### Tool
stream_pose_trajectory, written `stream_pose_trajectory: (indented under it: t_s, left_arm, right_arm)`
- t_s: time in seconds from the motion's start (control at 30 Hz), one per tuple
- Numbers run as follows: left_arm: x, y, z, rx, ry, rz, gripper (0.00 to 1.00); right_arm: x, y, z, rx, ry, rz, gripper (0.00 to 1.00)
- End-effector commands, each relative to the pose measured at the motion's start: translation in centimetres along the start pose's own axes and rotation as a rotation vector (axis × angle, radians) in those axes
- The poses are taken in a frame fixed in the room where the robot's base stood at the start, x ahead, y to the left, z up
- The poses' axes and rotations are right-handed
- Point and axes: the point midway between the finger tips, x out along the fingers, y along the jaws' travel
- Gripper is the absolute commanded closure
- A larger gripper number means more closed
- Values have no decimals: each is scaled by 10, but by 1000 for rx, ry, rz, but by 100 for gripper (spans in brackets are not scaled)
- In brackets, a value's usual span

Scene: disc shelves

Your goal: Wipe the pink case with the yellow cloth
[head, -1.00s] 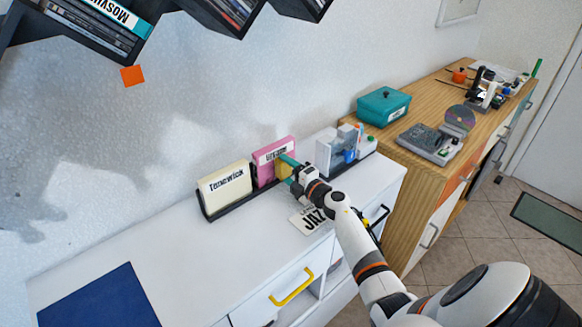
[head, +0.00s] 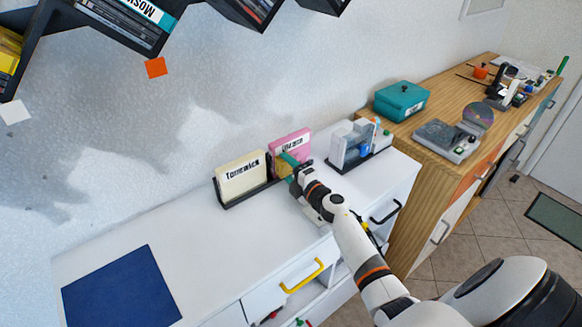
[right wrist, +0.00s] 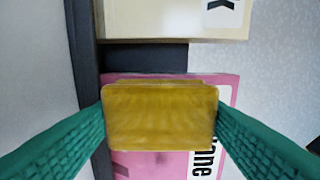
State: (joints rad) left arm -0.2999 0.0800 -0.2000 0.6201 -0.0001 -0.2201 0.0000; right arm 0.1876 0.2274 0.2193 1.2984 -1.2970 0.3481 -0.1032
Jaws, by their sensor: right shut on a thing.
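The pink case (head: 291,143) stands upright in a dark rack on the white cabinet, beside a cream case. It also shows in the right wrist view (right wrist: 178,164), partly hidden behind the cloth. The yellow cloth (right wrist: 160,115) is a folded pad between the green fingers of my right gripper (right wrist: 160,120), which is shut on it. In the head view my right gripper (head: 291,168) is right in front of the pink case's lower part. The cloth lies over the case's face; I cannot tell whether it touches. My left gripper is not in view.
The cream case (head: 241,178) stands left of the pink one in the rack (head: 232,201). A grey-white organiser (head: 352,146) with small items stands close on the right. A blue mat (head: 121,287) lies at the front left. The white top between is clear.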

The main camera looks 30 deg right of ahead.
Motion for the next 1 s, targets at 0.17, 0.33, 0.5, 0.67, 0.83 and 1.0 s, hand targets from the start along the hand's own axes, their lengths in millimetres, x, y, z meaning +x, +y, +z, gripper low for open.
stream_pose_trajectory:
  t_s: [0.17,0.33,0.5,0.67,0.83,1.0]
  left_arm:
    - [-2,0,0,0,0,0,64]
    - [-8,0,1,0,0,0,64]
    - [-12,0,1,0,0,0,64]
    - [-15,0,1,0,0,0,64]
    - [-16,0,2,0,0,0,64]
    - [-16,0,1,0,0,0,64]
  right_arm:
    - [-4,0,0,0,-1,0,55]
    - [-20,-1,0,2,-1,1,55]
    - [-38,0,0,1,0,2,55]
    - [-52,0,0,1,0,1,55]
    - [-60,0,0,1,0,0,55]
    - [-60,0,0,0,0,0,55]
